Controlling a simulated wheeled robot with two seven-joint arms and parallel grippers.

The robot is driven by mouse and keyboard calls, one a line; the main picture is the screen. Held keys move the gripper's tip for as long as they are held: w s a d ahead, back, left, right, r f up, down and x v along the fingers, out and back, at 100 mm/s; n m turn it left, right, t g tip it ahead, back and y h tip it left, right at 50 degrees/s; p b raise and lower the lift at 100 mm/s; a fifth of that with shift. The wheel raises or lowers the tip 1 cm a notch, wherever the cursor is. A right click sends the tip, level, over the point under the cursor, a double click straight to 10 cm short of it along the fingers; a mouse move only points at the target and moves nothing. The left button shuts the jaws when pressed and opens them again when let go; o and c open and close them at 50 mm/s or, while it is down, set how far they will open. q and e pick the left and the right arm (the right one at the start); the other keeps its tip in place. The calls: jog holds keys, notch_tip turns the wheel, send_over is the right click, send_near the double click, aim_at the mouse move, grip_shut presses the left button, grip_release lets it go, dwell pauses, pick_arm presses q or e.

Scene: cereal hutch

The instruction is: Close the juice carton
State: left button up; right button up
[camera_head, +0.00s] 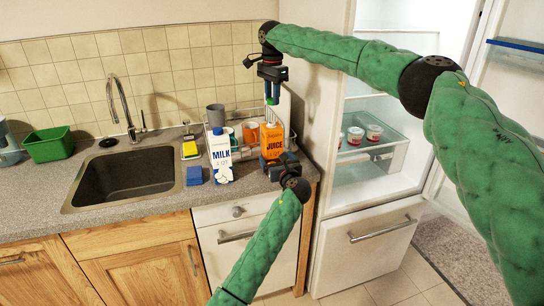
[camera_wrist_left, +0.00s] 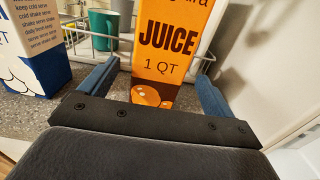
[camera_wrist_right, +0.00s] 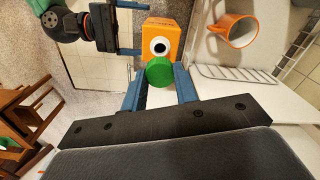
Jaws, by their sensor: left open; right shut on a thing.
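The orange juice carton (camera_head: 271,138) stands upright on the counter at its right end. Its open round spout with a white rim shows in the right wrist view (camera_wrist_right: 159,46). My right gripper (camera_head: 272,98) points down above the carton. It is shut on the green cap (camera_wrist_right: 160,71), which is beside the spout in the right wrist view and apart from it in the head view. My left gripper (camera_wrist_left: 152,90) is open, with its blue fingers on either side of the carton's lower part. In the head view the left gripper (camera_head: 274,160) covers the carton's base.
The milk carton (camera_head: 220,156) stands left of the juice carton, with a blue sponge (camera_head: 194,176) beside it. A dish rack (camera_head: 243,152) with cups is behind. An orange mug (camera_wrist_right: 236,30) shows in the right wrist view. The open fridge (camera_head: 330,120) is to the right.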

pick_arm(q)
jog(key=shift+x, duration=3.05)
pick_arm(e)
jog(key=shift+a, duration=0.1)
pick_arm(q)
jog(key=shift+f, duration=0.1)
jog(key=c, duration=1.5)
pick_arm(e)
jog(key=shift+f, duration=0.15)
pick_arm(q)
jog(key=shift+o, duration=0.2)
pick_arm(e)
send_over(272, 126)
jog(key=shift+w+f, duration=0.1)
jog(key=shift+f, duration=2.25)
jog(key=shift+f, duration=0.1)
jog(key=shift+f, duration=0.8)
jog(key=shift+f, duration=0.5)
